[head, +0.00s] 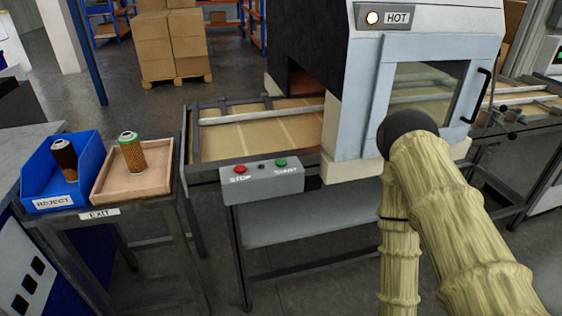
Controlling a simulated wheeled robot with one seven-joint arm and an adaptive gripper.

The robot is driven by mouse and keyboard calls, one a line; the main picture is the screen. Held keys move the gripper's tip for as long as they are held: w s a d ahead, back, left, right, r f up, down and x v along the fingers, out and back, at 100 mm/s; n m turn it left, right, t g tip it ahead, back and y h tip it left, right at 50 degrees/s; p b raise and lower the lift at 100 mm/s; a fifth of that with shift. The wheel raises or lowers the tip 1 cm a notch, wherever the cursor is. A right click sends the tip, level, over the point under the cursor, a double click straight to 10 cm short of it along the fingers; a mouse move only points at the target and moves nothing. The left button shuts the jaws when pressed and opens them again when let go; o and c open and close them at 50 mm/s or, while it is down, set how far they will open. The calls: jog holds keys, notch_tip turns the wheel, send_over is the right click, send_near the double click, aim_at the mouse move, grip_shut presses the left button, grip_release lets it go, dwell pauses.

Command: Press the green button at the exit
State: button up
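The green button (281,163) sits on the right of a grey control box (262,183), above the label START. A red button (239,170) is on the left of the same box, above the label STOP. The box is fixed to the front of the conveyor, beside the EXIT label (99,213) on the stand to its left. My arm shows at the right, bent in front of the oven, well apart from the box. My gripper is not in view.
An oven-like machine (360,95) marked HOT stands over the conveyor (255,140). At left, a blue REJECT bin (40,190) holds a dark cartridge (66,160); a wooden tray (140,182) holds a green-and-brown one (132,153). Space before the control box looks clear.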

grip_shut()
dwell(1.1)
